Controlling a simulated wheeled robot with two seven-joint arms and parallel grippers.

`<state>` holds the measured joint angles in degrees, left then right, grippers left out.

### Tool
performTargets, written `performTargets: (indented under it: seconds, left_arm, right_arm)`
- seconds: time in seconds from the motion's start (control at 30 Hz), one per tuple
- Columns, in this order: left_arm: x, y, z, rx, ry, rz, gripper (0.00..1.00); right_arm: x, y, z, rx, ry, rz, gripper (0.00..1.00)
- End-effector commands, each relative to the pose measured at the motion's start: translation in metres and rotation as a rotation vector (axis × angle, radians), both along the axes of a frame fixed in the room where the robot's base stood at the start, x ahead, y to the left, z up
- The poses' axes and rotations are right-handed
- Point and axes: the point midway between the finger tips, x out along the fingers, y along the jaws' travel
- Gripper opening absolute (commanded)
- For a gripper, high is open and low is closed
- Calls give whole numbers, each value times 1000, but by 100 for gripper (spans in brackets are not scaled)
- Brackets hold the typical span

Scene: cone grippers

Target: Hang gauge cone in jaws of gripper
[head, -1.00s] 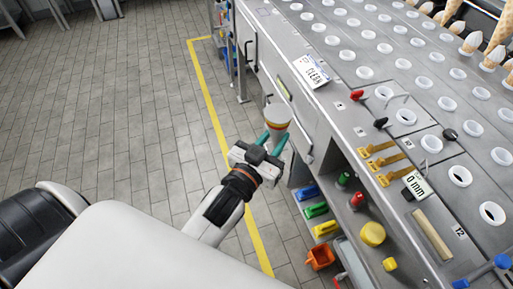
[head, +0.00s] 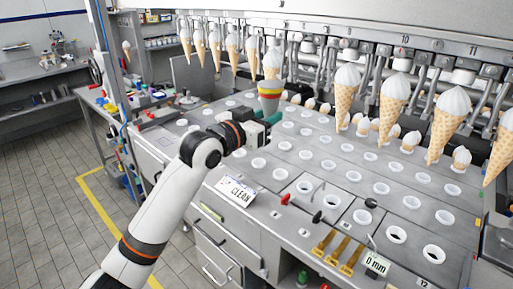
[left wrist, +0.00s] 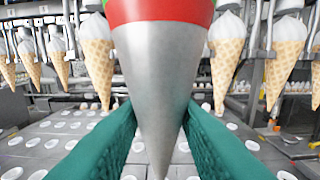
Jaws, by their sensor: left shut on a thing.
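The gauge cone (head: 270,92) is upright, point down, with red, yellow and green bands in the head view. In the left wrist view its bare metal body (left wrist: 160,75) fills the middle; the top is cut off. My left gripper (head: 272,118) is shut on it, with a teal finger on each side of the lower cone, and holds it above the machine's deck. Metal jaws (head: 303,78) hang from the rail behind and to the right of the cone in the head view. Which of these are empty is hard to tell. My right gripper is out of view.
Ice cream cones (head: 394,100) hang in a row along the overhead rail (head: 385,38). Smaller cones stand behind the deck. The steel deck (head: 270,180) has rows of white-rimmed holes.

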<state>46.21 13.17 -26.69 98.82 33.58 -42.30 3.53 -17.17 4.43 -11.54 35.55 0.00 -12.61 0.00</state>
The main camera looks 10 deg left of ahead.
Motion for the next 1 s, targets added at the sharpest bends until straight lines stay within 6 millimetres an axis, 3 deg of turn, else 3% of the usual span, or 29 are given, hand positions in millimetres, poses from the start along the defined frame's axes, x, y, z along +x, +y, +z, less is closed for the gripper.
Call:
performTargets:
  seconds: [0.1, 0.57, 1.0]
  left_arm:
    - [2, -1, 9, 1, -1, -9, 13]
    - [2, -1, 12, 0, 1, -9, 13]
    - [39, -29, 10, -1, 1, -10, 12]
  right_arm:
    - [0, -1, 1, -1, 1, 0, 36]
    - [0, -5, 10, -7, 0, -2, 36]
    - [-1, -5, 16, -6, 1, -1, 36]
